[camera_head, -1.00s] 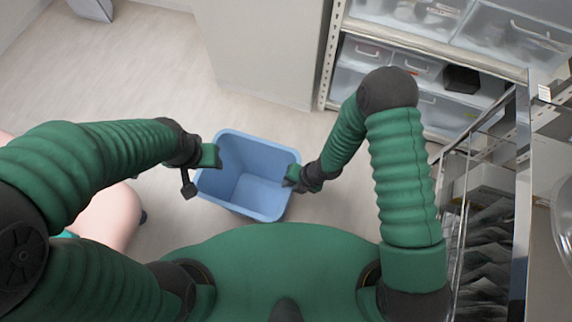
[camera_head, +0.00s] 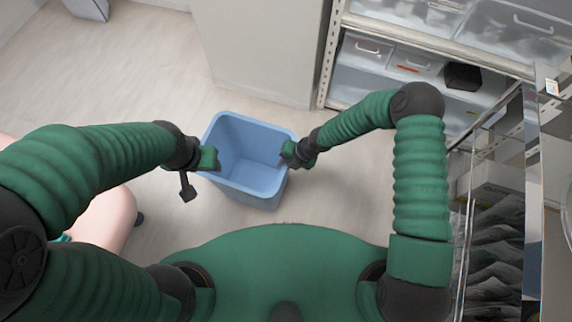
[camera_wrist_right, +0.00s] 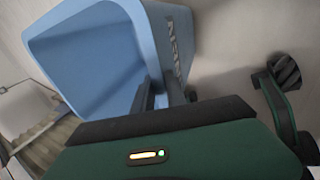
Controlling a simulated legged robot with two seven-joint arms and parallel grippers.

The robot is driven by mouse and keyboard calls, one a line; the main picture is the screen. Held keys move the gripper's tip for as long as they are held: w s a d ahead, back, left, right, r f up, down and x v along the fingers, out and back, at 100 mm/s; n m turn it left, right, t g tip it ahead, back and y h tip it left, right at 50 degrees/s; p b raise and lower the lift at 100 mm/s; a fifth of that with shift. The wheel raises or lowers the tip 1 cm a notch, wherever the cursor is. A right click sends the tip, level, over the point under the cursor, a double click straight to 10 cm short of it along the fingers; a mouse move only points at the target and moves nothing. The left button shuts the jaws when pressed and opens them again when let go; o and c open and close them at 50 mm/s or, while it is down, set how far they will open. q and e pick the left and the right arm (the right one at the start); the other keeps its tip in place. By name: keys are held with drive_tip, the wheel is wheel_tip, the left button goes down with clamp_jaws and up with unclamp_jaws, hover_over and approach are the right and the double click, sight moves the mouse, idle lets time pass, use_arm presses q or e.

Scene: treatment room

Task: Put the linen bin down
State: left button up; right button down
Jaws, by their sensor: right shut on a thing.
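The linen bin (camera_head: 252,190) is a blue, open-topped, empty-looking tub between my two arms, over the pale floor. It also fills the upper left of the right wrist view (camera_wrist_right: 85,62), with dark lettering on its side. My right gripper (camera_head: 288,153) is shut on the right rim; its fingers straddle the wall in the right wrist view (camera_wrist_right: 160,97). My left gripper (camera_head: 210,158) is at the left rim, its jaws too hidden to read. A shadow lies right of the bin; I cannot tell whether its base touches the floor.
A shelf rack with clear drawers (camera_head: 415,62) stands at the upper right, beside a pale cabinet (camera_head: 262,50). A metal cart (camera_head: 500,215) is close on the right. A person's bare leg (camera_head: 105,220) shows at lower left.

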drive_tip(key=shift+s+d+f, duration=0.1)
drive_tip(key=shift+s+f, duration=0.05)
drive_tip(key=shift+f, duration=0.1)
drive_tip(key=c, duration=1.6)
unclamp_jaws()
drive_tip(key=shift+s+f, duration=0.1)
drive_tip(key=shift+o, duration=1.2)
